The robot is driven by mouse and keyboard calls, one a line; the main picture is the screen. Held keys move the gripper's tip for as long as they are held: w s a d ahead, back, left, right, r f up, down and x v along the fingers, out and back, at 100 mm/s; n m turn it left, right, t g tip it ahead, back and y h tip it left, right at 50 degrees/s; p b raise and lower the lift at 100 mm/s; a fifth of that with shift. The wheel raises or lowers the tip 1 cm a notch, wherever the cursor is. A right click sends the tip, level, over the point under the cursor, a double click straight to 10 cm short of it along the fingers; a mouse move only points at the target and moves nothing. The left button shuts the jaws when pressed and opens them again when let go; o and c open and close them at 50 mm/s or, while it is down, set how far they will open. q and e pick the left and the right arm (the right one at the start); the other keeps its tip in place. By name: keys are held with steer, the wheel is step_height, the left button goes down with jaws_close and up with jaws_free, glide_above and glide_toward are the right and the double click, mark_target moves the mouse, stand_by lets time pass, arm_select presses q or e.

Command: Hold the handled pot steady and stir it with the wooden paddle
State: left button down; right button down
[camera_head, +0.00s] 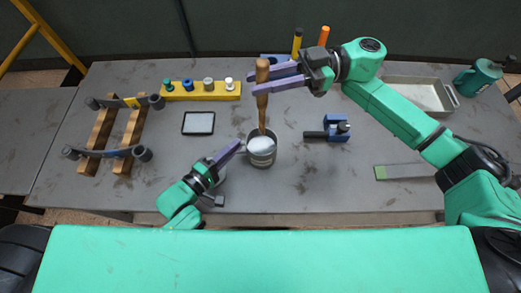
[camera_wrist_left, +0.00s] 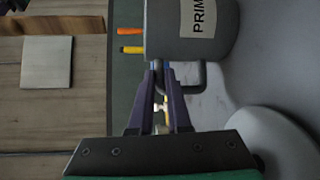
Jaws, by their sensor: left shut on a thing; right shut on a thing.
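The grey metal pot (camera_head: 262,158) stands upright near the middle of the table with pale contents inside. My left gripper (camera_head: 240,147) is shut on its handle from the left. In the left wrist view the fingers (camera_wrist_left: 160,72) close around the dark handle (camera_wrist_left: 202,78) of the pot (camera_wrist_left: 170,48), which bears a white label reading "PRIM". The wooden paddle (camera_head: 262,98) is upright above the pot, and my right gripper (camera_head: 262,79) is shut on its upper shaft. Its lower end meets the pot's mouth; I cannot tell how deep it reaches.
A wooden rack with dark curved bars (camera_head: 112,140) stands at left. A yellow block with several knobs (camera_head: 200,90) and a framed white pad (camera_head: 198,123) lie behind the pot. A blue device (camera_head: 337,128) is at right, with a metal tray (camera_head: 420,95) and green mug (camera_head: 477,77) beyond.

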arm_select(q)
steer(key=c, duration=0.8)
jaws_free()
steer(key=v, duration=1.2)
steer(key=shift+w, duration=0.1)
